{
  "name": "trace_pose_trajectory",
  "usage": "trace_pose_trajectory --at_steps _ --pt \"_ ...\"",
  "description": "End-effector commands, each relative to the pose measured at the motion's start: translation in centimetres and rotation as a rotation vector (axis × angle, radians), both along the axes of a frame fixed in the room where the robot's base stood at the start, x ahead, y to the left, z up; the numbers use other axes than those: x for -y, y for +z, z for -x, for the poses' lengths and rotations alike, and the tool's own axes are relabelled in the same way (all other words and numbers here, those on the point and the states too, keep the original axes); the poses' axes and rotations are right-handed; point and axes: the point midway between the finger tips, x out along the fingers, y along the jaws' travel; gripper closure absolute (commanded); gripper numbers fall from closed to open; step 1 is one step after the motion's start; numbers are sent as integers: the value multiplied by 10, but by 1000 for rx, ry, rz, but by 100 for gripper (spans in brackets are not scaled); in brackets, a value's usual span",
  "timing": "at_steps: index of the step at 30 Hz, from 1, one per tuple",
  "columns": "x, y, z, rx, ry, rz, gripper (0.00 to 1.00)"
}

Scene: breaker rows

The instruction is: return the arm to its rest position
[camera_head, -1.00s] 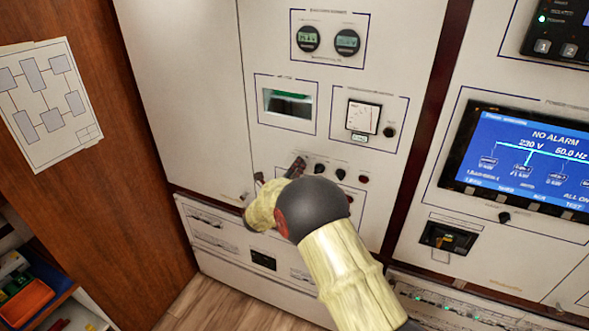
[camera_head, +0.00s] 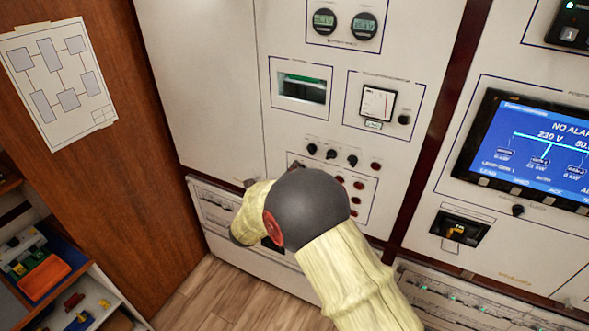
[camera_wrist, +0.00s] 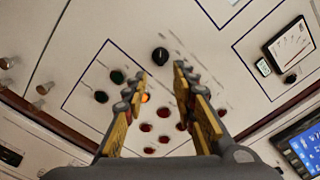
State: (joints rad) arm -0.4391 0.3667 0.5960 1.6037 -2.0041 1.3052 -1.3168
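My gripper (camera_wrist: 158,82) shows in the wrist view with its two yellow-padded fingers apart and nothing between the tips. It faces a pale panel with a black knob (camera_wrist: 160,56), a lit orange lamp (camera_wrist: 145,98) and several red buttons. In the head view my bent arm covers the lower middle of the cabinet, and the gripper is mostly hidden behind it. I cannot tell the exact gap between fingertips and panel.
The white cabinet (camera_head: 205,80) has black knobs (camera_head: 331,154) and an analog meter (camera_head: 377,103). A blue display (camera_head: 530,150) is on the right. A wooden side panel (camera_head: 135,215) and a shelf with an orange bin (camera_head: 45,278) are on the left. Floor (camera_head: 215,300) shows below.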

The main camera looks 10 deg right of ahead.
Motion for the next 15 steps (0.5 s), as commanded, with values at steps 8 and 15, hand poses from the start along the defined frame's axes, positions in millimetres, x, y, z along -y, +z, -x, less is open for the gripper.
trace_pose_trajectory --at_steps 8,15 --pt "0 0 0 0 0 0 73" --pt "0 -1 0 19 1 -28 73"
